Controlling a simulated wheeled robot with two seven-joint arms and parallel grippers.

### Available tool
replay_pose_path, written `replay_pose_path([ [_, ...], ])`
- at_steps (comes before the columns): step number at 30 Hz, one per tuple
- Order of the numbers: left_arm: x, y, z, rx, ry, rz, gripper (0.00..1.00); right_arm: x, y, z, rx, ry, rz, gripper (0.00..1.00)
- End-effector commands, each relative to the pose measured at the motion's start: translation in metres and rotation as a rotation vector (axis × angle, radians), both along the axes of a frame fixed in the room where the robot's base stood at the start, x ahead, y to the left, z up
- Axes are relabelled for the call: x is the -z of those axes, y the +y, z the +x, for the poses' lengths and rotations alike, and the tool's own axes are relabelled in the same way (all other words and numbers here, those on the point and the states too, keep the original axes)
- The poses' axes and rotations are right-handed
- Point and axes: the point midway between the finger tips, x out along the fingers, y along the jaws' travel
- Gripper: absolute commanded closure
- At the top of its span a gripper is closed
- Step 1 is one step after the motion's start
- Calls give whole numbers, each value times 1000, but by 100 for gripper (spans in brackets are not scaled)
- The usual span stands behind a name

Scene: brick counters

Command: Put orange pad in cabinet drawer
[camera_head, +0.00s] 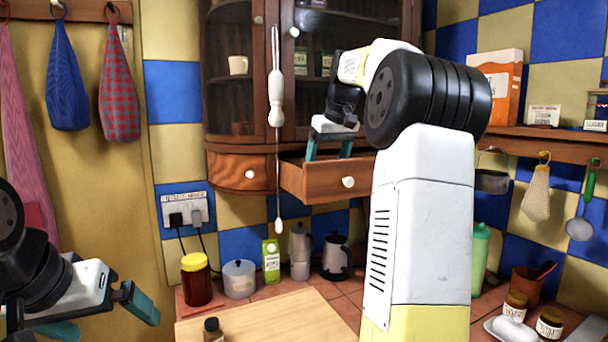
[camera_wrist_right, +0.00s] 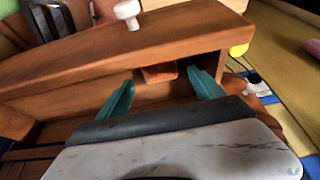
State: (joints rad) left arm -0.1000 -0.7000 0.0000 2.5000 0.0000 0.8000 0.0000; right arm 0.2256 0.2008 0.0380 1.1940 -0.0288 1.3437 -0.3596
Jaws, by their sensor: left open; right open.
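The cabinet drawer (camera_head: 325,181) is pulled open below the glass-doored cabinet, with a white knob on its front. My right gripper (camera_head: 328,154) is over the open drawer, fingers pointing down into it. In the right wrist view my right gripper (camera_wrist_right: 160,92) is open, its teal fingers apart. A small orange-red piece, seemingly the orange pad (camera_wrist_right: 158,73), lies inside the drawer (camera_wrist_right: 110,60) between and beyond the fingertips, touching neither as far as I can see. In the head view the drawer's inside is hidden. My left gripper (camera_head: 100,317) is open and empty at the lower left.
A closed drawer (camera_head: 238,172) is left of the open one. A long white-handled utensil (camera_head: 276,100) hangs before the cabinet. Below, the counter holds a jar (camera_head: 196,280), a pot (camera_head: 239,279), a green carton (camera_head: 271,262), a kettle (camera_head: 337,256) and a wooden board (camera_head: 265,318).

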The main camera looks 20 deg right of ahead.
Motion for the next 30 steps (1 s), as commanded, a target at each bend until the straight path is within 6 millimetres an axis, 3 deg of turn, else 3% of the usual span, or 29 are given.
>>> replay_pose_path([
  [6, 0, 0, 0, 0, 0, 0, 0, -45, -2, -17, -1, -4, -1, 23],
  [12, 0, 0, 0, 0, 0, 0, 0, -72, -4, -29, -1, -2, 0, 23],
  [30, 0, 0, 0, 0, 0, 0, 0, -79, -4, -33, 0, 0, 0, 23],
])
